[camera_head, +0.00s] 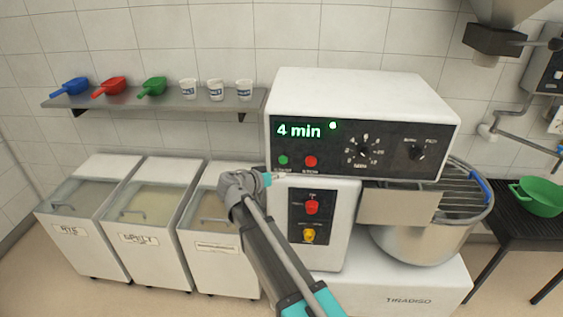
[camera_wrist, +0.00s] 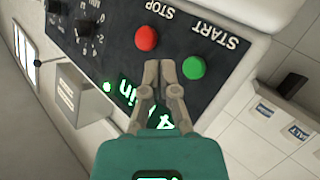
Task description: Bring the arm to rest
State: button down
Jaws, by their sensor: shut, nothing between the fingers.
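My gripper (camera_head: 282,176) is at the left front of the mixer (camera_head: 365,95), just below its control panel. The wrist view shows the fingers (camera_wrist: 158,66) together and empty, in front of the panel between the red stop button (camera_wrist: 146,38) and the green start button (camera_wrist: 193,68). I cannot tell whether the fingertips touch the panel. In the head view the green button (camera_head: 283,160) and the red button (camera_head: 310,161) are both uncovered. The display (camera_head: 300,130) reads "4 min" with a lit green dot. My arm reaches up from the bottom centre.
Three flour bins (camera_head: 82,232) stand at the left below a shelf (camera_head: 150,101) with coloured scoops and white cups. The mixer's steel bowl (camera_head: 425,245) is right of my arm. A green bowl (camera_head: 540,196) sits on a black rack at the far right.

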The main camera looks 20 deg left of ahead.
dwell(0.4)
jog(key=s+d+f+g, duration=0.1)
jog(key=d+f+g, duration=0.3)
jog(key=d, duration=0.9)
jog(key=s+d+f+g, duration=0.1)
jog(key=d+f+g, duration=0.3)
jog(key=d, duration=0.9)
jog(key=s+d+f+g+y, duration=0.2)
jog(key=s+d+y, duration=0.1)
jog(key=s+d, duration=0.3)
jog(key=s+d+f+g+y, duration=0.2)
jog(key=s+d, duration=0.4)
jog(key=d, duration=0.4)
jog(key=shift+s+d+f+g+y, duration=0.35)
jog(key=shift+f+y, duration=0.2)
jog(key=shift+y, duration=0.55)
dwell(2.3)
